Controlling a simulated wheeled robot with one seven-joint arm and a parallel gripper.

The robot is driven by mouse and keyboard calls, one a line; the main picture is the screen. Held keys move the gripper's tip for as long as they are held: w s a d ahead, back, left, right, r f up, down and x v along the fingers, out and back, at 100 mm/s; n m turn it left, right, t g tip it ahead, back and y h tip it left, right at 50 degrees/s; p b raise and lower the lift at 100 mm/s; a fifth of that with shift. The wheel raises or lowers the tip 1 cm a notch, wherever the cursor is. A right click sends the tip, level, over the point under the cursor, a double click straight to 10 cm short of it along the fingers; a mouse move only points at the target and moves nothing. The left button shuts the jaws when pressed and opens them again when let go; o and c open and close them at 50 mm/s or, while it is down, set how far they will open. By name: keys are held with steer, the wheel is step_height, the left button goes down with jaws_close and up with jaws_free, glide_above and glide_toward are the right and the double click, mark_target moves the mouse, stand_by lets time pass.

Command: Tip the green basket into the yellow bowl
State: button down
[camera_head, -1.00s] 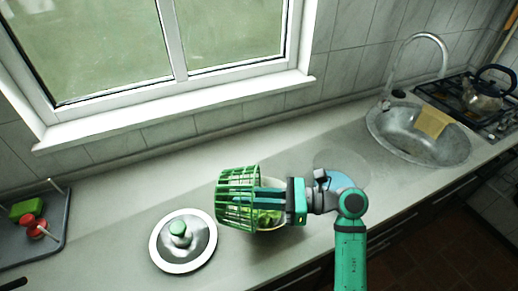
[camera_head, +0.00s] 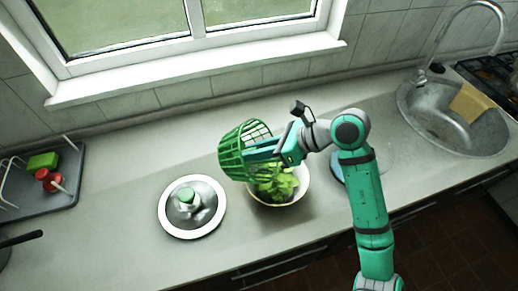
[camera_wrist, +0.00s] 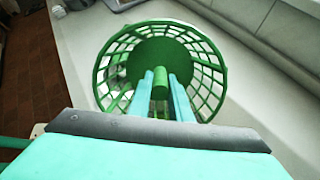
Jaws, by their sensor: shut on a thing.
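The green basket (camera_head: 236,156) is an open-wire basket, held up on its side and tilted over the counter. My gripper (camera_head: 264,150) is shut on the basket's green handle, which shows between the fingers in the wrist view (camera_wrist: 160,90). In the wrist view the basket (camera_wrist: 104,70) shows a solid green disc and no leaves in it. The bowl (camera_head: 304,188) looks pale cream and stands on the counter below and right of the basket. Green leaves (camera_head: 278,186) lie heaped in it. The basket and gripper hide the bowl's far left rim.
A steel lid with a green knob (camera_head: 192,207) lies left of the bowl. A grey rack tray (camera_head: 62,190) with a green block and a red item is at far left. The sink (camera_head: 450,120) is at right. The window wall is behind; the front counter is clear.

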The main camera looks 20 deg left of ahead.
steer(key=h, duration=0.1)
steer(key=a+h, duration=0.1)
steer(key=h, duration=0.1)
steer(key=shift+a+f, duration=0.2)
steer(key=shift+f, duration=0.1)
steer(key=h, duration=0.2)
steer(key=f+h, duration=0.1)
steer(key=h, duration=0.1)
steer(key=shift+t, duration=0.3)
steer(key=shift+f+h, duration=0.25)
steer(key=shift+h, duration=0.75)
steer(key=shift+f+h, duration=0.2)
steer(key=shift+h, duration=0.8)
steer(key=shift+s+d, duration=0.1)
steer(key=shift+s, duration=0.05)
